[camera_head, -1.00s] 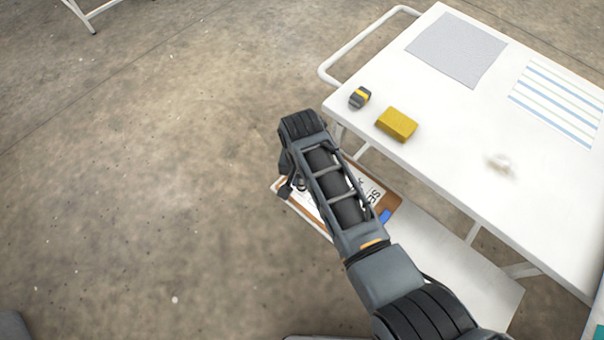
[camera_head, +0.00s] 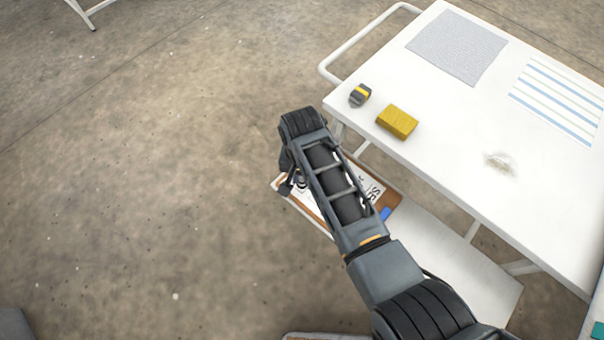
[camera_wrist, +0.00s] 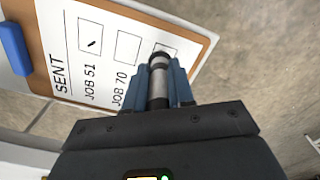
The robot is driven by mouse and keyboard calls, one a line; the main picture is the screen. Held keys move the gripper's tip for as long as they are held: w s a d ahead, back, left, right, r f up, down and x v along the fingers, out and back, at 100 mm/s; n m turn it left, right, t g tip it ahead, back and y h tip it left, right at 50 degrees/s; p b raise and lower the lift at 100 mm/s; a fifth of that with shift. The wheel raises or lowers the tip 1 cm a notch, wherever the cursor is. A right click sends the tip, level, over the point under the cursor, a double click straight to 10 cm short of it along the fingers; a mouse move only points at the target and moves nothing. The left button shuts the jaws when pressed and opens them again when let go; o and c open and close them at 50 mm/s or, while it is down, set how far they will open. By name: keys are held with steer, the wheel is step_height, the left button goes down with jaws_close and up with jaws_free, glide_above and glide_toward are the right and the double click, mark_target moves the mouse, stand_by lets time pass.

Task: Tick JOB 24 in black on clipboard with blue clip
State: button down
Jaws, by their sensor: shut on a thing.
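The clipboard (camera_wrist: 207,50) has a brown board, a blue clip (camera_wrist: 14,48) and a white sheet headed SENT. In the wrist view, the JOB 51 box (camera_wrist: 90,43) holds a short black mark and the JOB 70 box (camera_wrist: 127,47) is empty. A third box (camera_wrist: 167,47) is partly covered by the marker, and its label is hidden. My gripper (camera_wrist: 160,85) is shut on a white-and-dark marker (camera_wrist: 158,82), whose end is over that third box; I cannot tell whether it touches. In the head view my arm covers much of the clipboard (camera_head: 397,201).
Open floor lies to the left.

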step_height(320, 180, up, 4)
steer(key=p, duration=0.3)
steer(key=shift+f, duration=0.25)
steer(key=shift+r+p, duration=0.35)
steer(key=shift+r, duration=0.9)
